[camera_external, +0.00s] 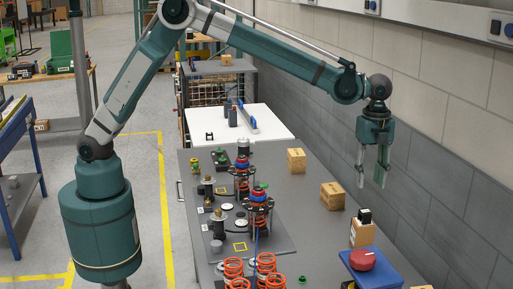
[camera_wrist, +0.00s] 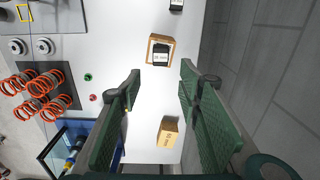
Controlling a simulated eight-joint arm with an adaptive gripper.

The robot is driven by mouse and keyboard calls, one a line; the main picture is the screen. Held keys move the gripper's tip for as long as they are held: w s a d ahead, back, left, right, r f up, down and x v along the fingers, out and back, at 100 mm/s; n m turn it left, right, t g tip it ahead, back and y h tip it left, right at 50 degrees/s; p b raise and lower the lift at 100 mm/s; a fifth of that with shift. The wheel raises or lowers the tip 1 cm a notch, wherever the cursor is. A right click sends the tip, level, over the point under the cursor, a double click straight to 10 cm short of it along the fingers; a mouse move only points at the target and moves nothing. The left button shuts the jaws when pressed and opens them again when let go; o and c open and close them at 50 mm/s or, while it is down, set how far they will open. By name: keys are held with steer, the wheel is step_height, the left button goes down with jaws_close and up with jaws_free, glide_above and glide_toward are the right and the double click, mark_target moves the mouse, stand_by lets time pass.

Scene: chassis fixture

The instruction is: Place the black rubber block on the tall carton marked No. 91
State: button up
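A small black block (camera_external: 364,215) sits on top of a brown carton (camera_external: 361,235) at the right side of the table. In the wrist view, a black block with a pale patch (camera_wrist: 161,54) lies on an open-looking brown carton top (camera_wrist: 151,48). Other cartons stand farther back, one (camera_external: 332,196) in the middle and one (camera_external: 296,161) behind it. The wrist view shows another carton (camera_wrist: 169,130) between my fingers. I cannot read which carton is No. 91. My gripper (camera_external: 371,183) is open and empty, pointing down above the table, beyond the block; it also shows in the wrist view (camera_wrist: 163,80).
Orange springs (camera_external: 265,263) and a fixture plate (camera_external: 275,238) with posts fill the left of the table. A grey block wall (camera_external: 450,170) runs along the right. A dark object (camera_wrist: 176,5) is cut off at the wrist view's top.

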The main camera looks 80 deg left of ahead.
steer(key=s+a+r+n+t, duration=0.2)
steer(key=s+a+r+n, duration=0.2)
steer(key=s+a+r, duration=0.55)
steer(key=s+a+r+n+t, duration=0.1)
steer(key=s+a+r+n, duration=0.3)
steer(key=s+a+r, duration=0.55)
steer(key=s+a+f+n+t, duration=0.1)
steer(key=s+a+f+n, duration=0.2)
steer(key=s+a, duration=0.3)
steer(key=s+a+f+n+t, duration=0.1)
steer(key=s+a+f+n, duration=0.2)
steer(key=s, duration=1)
steer(key=s+a+f+n+t, duration=0.2)
steer(key=s+a+f+n, duration=0.1)
steer(key=s+a, duration=0.6)
steer(key=shift+s+a+n, duration=0.25)
steer(key=shift+s+n, duration=0.25)
